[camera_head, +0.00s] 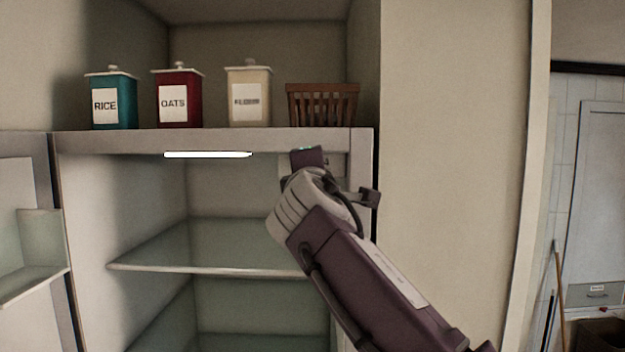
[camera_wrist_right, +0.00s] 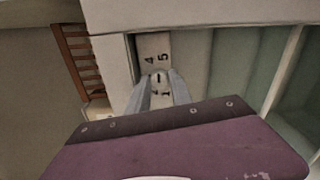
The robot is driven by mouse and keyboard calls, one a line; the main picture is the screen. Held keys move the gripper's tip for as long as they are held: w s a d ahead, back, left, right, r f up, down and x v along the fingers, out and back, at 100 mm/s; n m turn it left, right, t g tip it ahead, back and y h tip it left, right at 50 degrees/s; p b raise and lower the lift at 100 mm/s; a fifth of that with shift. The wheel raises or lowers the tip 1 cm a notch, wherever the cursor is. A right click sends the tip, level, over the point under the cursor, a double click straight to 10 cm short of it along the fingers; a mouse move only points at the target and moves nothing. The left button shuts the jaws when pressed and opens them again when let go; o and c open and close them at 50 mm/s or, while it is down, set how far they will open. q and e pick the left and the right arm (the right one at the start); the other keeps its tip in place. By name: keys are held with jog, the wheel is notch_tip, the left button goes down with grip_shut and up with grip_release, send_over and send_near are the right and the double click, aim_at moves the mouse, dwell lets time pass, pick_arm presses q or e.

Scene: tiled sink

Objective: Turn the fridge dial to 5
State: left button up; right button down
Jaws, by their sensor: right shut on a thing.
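The open fridge (camera_head: 215,185) fills the middle of the head view, with its lit upper compartment facing me. My right gripper (camera_head: 310,152) reaches to the top right of that compartment, and my wrist hides the dial there. In the right wrist view the dial (camera_wrist_right: 160,80) is a small pale knob on a light panel (camera_wrist_right: 152,45) with the digits 4 and 5 beside it. The fingers of my right gripper (camera_wrist_right: 164,88) are shut on the dial, one on each side. Which number the dial points to cannot be told. My left gripper is in neither view.
Above the fridge stand a teal rice canister (camera_head: 113,100), a red oats canister (camera_head: 178,98), a cream canister (camera_head: 249,95) and a brown slatted basket (camera_head: 323,104). A glass shelf (camera_head: 210,245) crosses the fridge. The open door (camera_head: 30,240) is at left.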

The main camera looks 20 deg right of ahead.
jog(key=shift+f+m, duration=0.1)
jog(key=shift+m, duration=0.9)
jog(key=shift+b, duration=0.3)
jog(key=c, duration=1.1)
grip_release()
jog(key=shift+c, duration=0.2)
jog(key=shift+s, duration=0.1)
